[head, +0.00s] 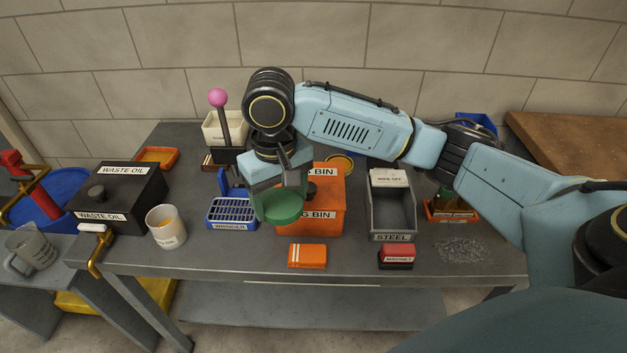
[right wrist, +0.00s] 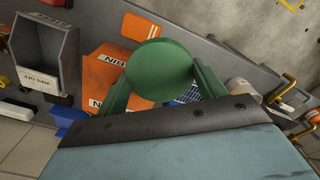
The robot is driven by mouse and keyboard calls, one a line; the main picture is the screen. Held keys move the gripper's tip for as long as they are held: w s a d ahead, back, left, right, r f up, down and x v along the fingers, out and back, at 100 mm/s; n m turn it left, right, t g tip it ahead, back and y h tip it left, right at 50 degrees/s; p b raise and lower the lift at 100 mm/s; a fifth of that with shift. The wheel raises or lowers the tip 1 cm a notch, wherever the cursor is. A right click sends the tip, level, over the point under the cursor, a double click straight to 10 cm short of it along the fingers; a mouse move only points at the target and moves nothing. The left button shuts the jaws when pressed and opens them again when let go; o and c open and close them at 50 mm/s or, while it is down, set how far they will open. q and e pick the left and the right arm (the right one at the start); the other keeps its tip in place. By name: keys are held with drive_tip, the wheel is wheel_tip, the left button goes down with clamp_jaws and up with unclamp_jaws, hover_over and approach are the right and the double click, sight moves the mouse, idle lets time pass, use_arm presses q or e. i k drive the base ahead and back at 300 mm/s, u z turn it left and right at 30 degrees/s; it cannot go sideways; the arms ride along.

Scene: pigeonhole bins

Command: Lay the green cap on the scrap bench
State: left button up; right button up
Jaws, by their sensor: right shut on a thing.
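The green cap (head: 283,207) is a flat round disc. It is held in my right gripper (head: 279,196), which is shut on it, in front of the orange rag bin (head: 322,220) and above the grey bench. In the right wrist view the cap (right wrist: 160,69) sits between the two green fingers of the gripper (right wrist: 161,84). The grey metal bench (head: 220,262) fills the middle of the head view; I see no label naming it the scrap bench. My left gripper is not in view.
A blue wringer (head: 232,224) stands left of the rag bin, a steel bin (head: 391,220) right of it. An orange box (head: 307,255) and a red-and-black magnet (head: 396,257) lie near the front edge. Metal shavings (head: 462,250) cover the right front. A black waste oil box (head: 120,198) stands left.

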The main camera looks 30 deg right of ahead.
sight(234, 249)
drive_tip(key=k, duration=1.1)
drive_tip(key=u, duration=0.7)
drive_tip(key=i, duration=0.85)
drive_tip(key=z, duration=0.35)
drive_tip(key=i, duration=0.9)
drive_tip(key=z, duration=1)
